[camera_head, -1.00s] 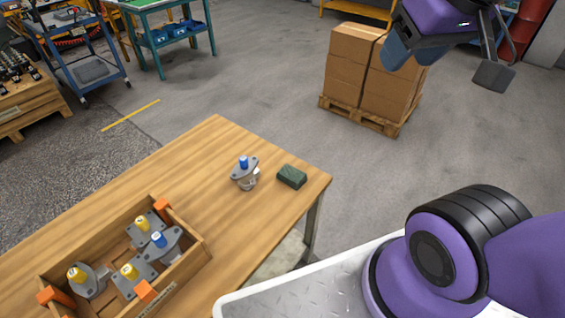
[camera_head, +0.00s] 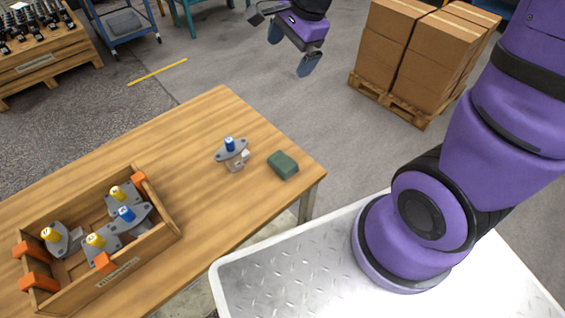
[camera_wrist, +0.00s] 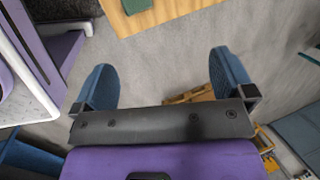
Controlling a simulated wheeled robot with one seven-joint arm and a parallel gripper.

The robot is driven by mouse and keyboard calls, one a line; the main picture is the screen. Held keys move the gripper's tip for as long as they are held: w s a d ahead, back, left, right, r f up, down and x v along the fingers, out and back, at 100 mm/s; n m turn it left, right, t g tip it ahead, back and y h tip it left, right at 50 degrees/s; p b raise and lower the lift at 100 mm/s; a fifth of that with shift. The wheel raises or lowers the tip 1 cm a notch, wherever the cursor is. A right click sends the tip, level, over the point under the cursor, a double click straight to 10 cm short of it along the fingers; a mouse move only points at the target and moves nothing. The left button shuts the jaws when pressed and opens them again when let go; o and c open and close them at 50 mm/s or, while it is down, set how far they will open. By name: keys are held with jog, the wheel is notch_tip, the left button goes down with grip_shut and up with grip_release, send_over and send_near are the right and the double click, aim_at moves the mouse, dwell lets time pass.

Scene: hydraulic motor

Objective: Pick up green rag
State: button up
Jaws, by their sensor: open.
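The green rag (camera_head: 283,165) is a small dark green folded block lying flat near the right corner of the wooden table (camera_head: 205,120). In the wrist view a dark green patch of it (camera_wrist: 136,5) shows at the top edge, partly cut off. My gripper (camera_head: 290,50) is up in the air beyond the table's far edge, above and apart from the rag.
A grey motor with a blue cap (camera_head: 232,152) stands just left of the rag. A wooden crate (camera_head: 150,248) holding several capped motors is on the table's near left part. Cardboard boxes (camera_head: 440,55) stand on a pallet behind. Open floor lies beyond the table.

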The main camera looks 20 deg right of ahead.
jog(key=w+a+f+m+g, duration=0.15)
jog(key=w+f+m, duration=0.25)
jog(key=f+m, duration=0.8)
jog(key=m+g+h, duration=0.1)
jog(key=m+h, duration=0.1)
jog(key=m, duration=0.3)
send_over(283, 161)
notch_tip(283, 161, down, 18)
jog(key=shift+a+f, duration=0.1)
jog(key=shift+f, duration=5.6)
jog(key=c, duration=1)
jog(key=shift+r, duration=0.15)
